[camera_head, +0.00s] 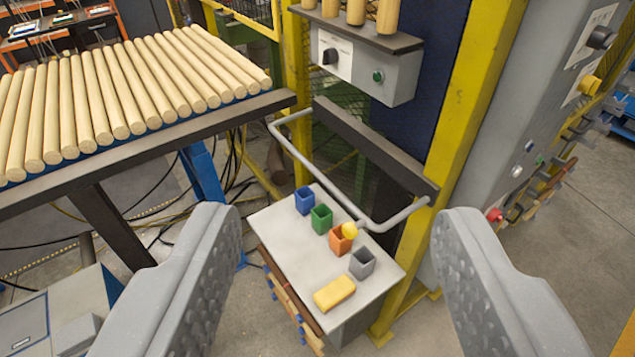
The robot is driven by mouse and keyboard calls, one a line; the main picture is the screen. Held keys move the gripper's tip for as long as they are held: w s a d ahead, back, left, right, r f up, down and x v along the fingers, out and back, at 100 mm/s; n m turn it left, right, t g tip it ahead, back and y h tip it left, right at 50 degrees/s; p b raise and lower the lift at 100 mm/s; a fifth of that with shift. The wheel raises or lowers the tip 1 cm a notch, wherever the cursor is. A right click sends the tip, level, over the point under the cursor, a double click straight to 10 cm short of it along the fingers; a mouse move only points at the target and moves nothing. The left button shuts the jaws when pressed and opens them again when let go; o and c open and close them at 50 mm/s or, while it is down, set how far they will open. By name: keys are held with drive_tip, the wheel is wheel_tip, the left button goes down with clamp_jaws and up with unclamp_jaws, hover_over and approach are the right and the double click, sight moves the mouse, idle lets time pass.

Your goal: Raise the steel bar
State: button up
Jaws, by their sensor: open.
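The steel bar (325,180) is a grey U-shaped tube at a dark opening in the yellow-framed machine. Its two ends meet the machine near the dark beam, and its long front part hangs low, out over a small white-topped cabinet (285,247). My gripper (335,215) is open and empty, with one grey padded finger at the lower left and one at the lower right. The bar shows between and beyond the fingers, and I see no contact with it.
Blue, green, orange and grey cups and a yellow block (334,293) are on the cabinet. A rack of wooden rods (120,90) stands left. A grey control box (365,65) hangs above the bar. A yellow post (470,100) and grey panel stand right.

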sight(345, 233)
drive_tip(key=w+a+f+m+t+p, duration=0.15)
drive_tip(key=w+a, duration=0.25)
drive_tip(key=w, duration=0.4)
drive_tip(key=w+a+f+t+y, duration=0.1)
drive_tip(key=w+a+f, duration=0.15)
drive_tip(key=w, duration=0.55)
drive_tip(key=w+a+f+t+p, duration=0.1)
drive_tip(key=w+a, duration=0.4)
drive_tip(key=w, duration=0.3)
drive_tip(key=w+d+f+m+g+h+p, duration=0.1)
drive_tip(key=w+f+m+g+h, duration=0.25)
drive_tip(key=f, duration=0.85)
drive_tip(key=w+d+f+m+h+p, duration=0.15)
drive_tip(key=w+f+h, duration=0.35)
drive_tip(key=f, duration=0.7)
drive_tip(key=s+d+f+g+h, duration=0.2)
drive_tip(key=s+f+h, duration=0.2)
drive_tip(key=f, duration=0.3)
drive_tip(key=s+d+f+g+h, duration=0.1)
drive_tip(key=s+f+g+h, duration=0.2)
drive_tip(key=f, duration=0.4)
drive_tip(key=shift+m+t, duration=0.3)
drive_tip(key=shift+m, duration=0.15)
drive_tip(key=x, duration=1.2)
drive_tip(key=shift+w+d+r, duration=0.15)
drive_tip(key=shift+d, duration=0.15)
